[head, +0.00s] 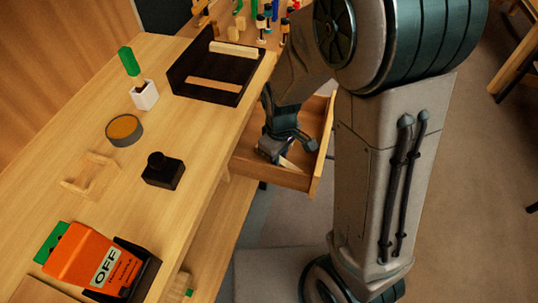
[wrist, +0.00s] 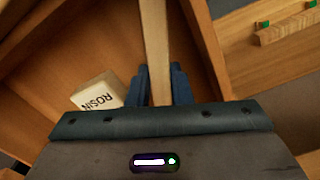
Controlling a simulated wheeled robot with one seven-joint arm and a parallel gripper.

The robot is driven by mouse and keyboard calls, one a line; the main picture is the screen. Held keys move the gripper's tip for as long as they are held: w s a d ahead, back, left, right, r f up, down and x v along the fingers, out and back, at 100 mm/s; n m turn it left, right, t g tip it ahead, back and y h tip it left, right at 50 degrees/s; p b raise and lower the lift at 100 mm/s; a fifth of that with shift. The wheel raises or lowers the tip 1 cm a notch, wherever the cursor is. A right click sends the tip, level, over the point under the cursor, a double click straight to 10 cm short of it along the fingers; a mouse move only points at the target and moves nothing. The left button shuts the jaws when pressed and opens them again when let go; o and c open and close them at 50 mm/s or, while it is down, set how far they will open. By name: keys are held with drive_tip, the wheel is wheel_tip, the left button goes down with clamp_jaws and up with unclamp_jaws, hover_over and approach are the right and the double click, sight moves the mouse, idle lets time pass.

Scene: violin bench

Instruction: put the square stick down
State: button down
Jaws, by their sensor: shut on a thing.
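The square stick (wrist: 154,45) is a long, pale wooden bar in the wrist view. It runs up from between the blue fingers of my gripper (wrist: 160,88), which is shut on it. The fingertips are partly hidden by the gripper body.
A pale block marked ROSIN (wrist: 98,92) lies in the drawer beside the fingers. On the bench are a dark tray (head: 178,80) with a pale bar, a white cup (head: 144,95), a round tin (head: 124,130), a black block (head: 163,172) and an orange OFF box (head: 88,262).

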drive_tip(key=a, duration=0.1)
drive_tip(key=w+a, duration=0.1)
drive_tip(key=a, duration=0.1)
drive_tip(key=shift+d+f, duration=0.15)
drive_tip(key=shift+f, duration=0.45)
drive_tip(key=shift+f, duration=0.25)
drive_tip(key=c, duration=1.3)
unclamp_jaws()
drive_tip(key=shift+r, duration=0.1)
drive_tip(key=shift+r, duration=0.15)
